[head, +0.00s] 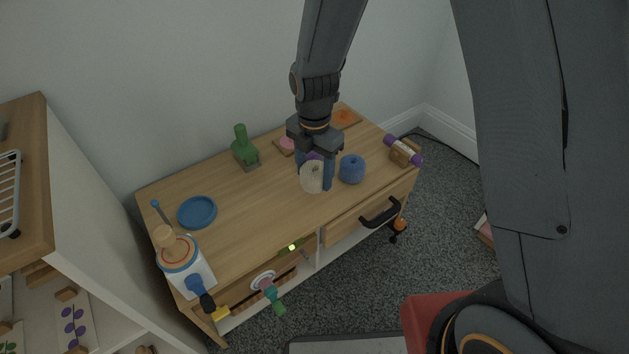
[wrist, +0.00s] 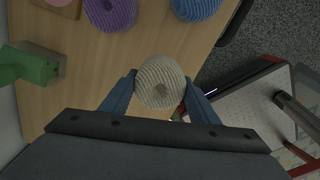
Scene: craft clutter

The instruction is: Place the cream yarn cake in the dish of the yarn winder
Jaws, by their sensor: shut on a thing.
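The cream yarn cake (head: 312,178) is between the blue fingers of my gripper (head: 316,176), over the middle of the wooden table.
A blue yarn cake (head: 352,169) and a purple yarn cake (wrist: 110,12) are close to my gripper. A green tool (head: 244,153) stands at the back, and a blue plate (head: 197,212) lies behind the winder. A purple-ended roller (head: 404,150) is at the right. The table between gripper and plate is clear.

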